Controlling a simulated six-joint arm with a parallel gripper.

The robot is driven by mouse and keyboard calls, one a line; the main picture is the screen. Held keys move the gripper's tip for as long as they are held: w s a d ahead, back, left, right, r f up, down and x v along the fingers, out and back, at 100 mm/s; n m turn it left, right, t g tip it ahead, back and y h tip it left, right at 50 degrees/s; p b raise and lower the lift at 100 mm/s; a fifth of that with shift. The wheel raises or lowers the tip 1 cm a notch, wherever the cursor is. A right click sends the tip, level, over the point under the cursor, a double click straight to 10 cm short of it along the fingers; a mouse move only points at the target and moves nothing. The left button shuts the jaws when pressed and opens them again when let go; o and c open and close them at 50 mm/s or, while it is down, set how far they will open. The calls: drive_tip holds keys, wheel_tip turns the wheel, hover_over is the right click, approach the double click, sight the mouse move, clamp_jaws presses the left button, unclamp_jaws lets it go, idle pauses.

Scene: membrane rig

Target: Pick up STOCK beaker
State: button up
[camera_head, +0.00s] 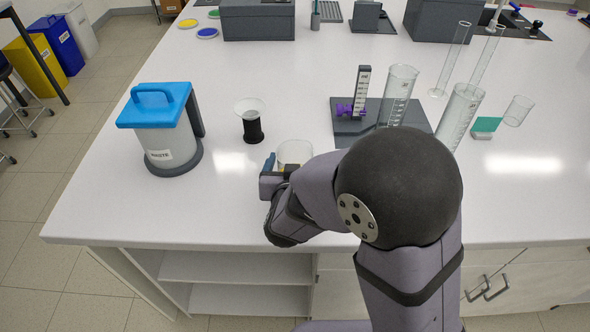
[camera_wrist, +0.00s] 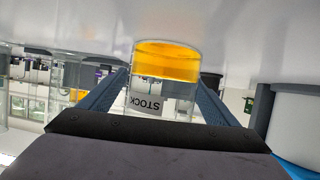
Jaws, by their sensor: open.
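The STOCK beaker (camera_wrist: 165,62) is clear glass with orange liquid and a white STOCK label, shown upside down in the wrist view. It also shows in the head view (camera_head: 295,151), upright on the white bench, partly hidden by my gripper. My gripper (camera_wrist: 162,88) is open, with one blue-grey finger on each side of the beaker. I cannot tell whether either finger touches the glass. In the head view my gripper (camera_head: 275,170) is low at the beaker's near left side.
A blue-lidded WASTE container (camera_head: 168,135) stands at the left. A black stand with a clear funnel-like top (camera_head: 252,125) is behind the beaker. A grey base (camera_head: 350,128) and tall graduated cylinders (camera_head: 398,95) stand to the right.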

drive_tip(key=shift+c, duration=0.5)
drive_tip(key=c, duration=1.2)
drive_tip(key=shift+r, duration=0.15)
wheel_tip(320, 180, up, 10)
drive_tip(key=p, duration=0.2)
drive_tip(key=shift+f+p, duration=0.2)
drive_tip(key=shift+p, duration=0.1)
